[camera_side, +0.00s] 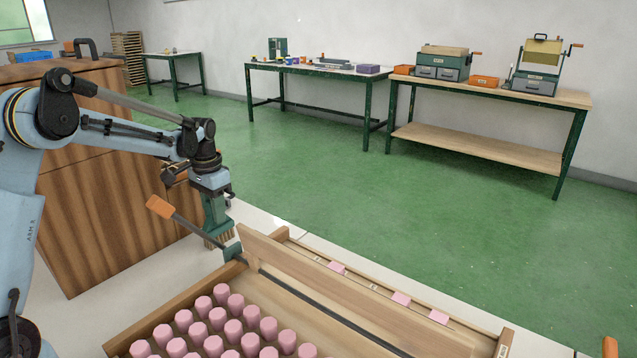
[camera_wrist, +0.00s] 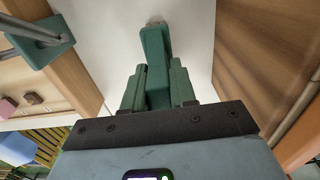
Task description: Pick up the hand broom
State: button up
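The hand broom (camera_wrist: 155,55) is a green block that shows between my gripper's fingers in the wrist view. Its tan bristles (camera_side: 226,238) point down below my gripper in the side view, over the pale table top beside the tray's far left corner. My gripper (camera_side: 214,214) is dark green and points down. In the wrist view its two fingers (camera_wrist: 157,88) lie close against both sides of the broom, so it looks shut on it. Whether the bristles touch the table cannot be told.
An orange-handled rod (camera_side: 160,207) slants to a green block (camera_side: 233,252) beside the broom. A wooden tray (camera_side: 180,310) holds several pink pieces (camera_side: 233,330). A raised wooden board (camera_side: 340,295) runs along its far side. A brown cabinet (camera_side: 110,190) stands left, behind my arm.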

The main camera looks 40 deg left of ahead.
aim_at(220, 227)
grip_shut()
jog(key=shift+r, duration=0.6)
jog(key=r, duration=0.2)
jog(key=d+r, duration=0.1)
jog(key=shift+d+r, duration=0.2)
jog(key=shift+r, duration=0.15)
jog(key=s+d+r, duration=0.1)
jog(key=d+r, duration=0.5)
jog(key=d, duration=0.4)
jog(key=shift+s, duration=0.15)
jog(key=shift+d, duration=0.1)
